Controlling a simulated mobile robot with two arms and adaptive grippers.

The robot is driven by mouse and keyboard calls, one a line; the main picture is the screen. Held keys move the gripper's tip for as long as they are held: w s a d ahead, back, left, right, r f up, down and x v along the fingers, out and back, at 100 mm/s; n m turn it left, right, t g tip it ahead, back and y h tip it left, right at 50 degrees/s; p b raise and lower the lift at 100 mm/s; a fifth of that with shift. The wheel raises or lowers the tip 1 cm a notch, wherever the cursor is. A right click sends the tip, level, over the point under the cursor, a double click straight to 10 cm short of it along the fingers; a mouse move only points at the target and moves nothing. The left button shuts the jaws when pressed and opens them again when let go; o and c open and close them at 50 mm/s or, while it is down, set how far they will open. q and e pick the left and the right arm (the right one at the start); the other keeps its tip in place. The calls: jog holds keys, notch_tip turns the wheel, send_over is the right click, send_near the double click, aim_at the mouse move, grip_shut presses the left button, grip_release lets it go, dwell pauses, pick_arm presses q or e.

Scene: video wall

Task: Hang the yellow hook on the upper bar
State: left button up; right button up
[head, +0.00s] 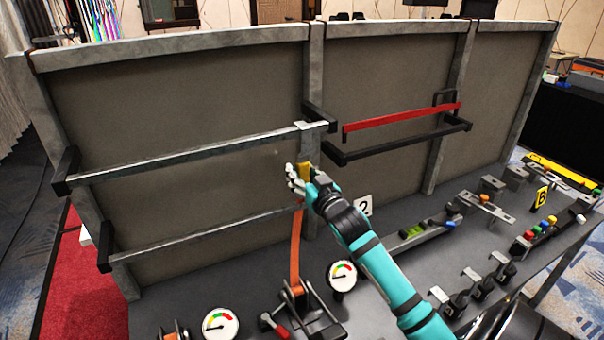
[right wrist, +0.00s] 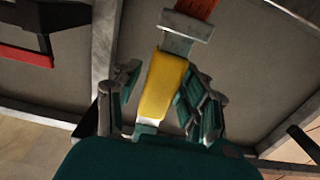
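The yellow hook (head: 305,171) is at the middle of the panel, in front of a grey post. In the right wrist view the yellow hook (right wrist: 164,84) lies between the fingers of my right gripper (right wrist: 165,100), which appear closed around it. The gripper (head: 300,182) shows in the head view too, partly covering the hook. An orange strap (head: 296,245) runs from the hook down to a ratchet on the tabletop. The upper bar (head: 200,153) is a grey rail on the left panel; its right end is just above the gripper. My left gripper is not in view.
A lower grey bar (head: 200,235) runs below the upper one. A red bar (head: 400,118) and a black rail (head: 400,143) are to the right. Gauges (head: 220,323), a ratchet (head: 300,310) and several brackets stand on the grey tabletop.

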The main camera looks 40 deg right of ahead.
jog(key=shift+o, duration=0.6)
jog(key=shift+f, duration=0.1)
jog(key=shift+s+a, duration=0.1)
jog(key=shift+s, duration=0.2)
jog(key=v, duration=1.1)
jog(key=shift+s, duration=0.2)
